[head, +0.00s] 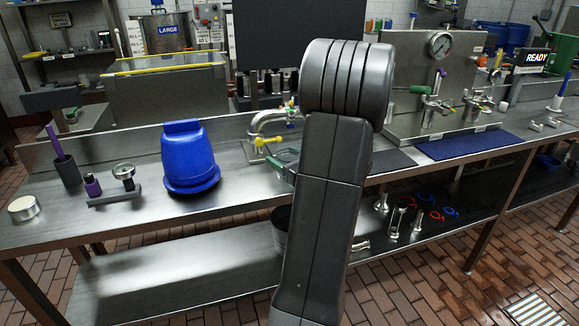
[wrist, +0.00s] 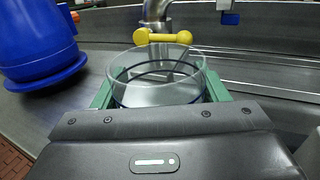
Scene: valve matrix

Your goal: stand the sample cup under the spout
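The sample cup (wrist: 158,80) is a clear round glass cup with a dark ring, seen from above in the wrist view. My gripper (wrist: 158,92) has its green fingers on both sides of the cup and appears shut on it. In the head view the cup (head: 288,155) shows only partly, left of my arm. The steel spout pipe (head: 262,122) with a yellow handle (head: 268,140) stands beside it. In the wrist view the yellow handle (wrist: 162,37) and pipe (wrist: 156,12) are just beyond the cup's far rim. The cup's underside is hidden.
A blue lidded vessel (head: 187,157) stands left of the spout, close to my gripper. A steel panel with a gauge (head: 440,44) and a blue mat (head: 469,144) are to the right. A small stand (head: 124,178) is farther left. The front bench top is clear.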

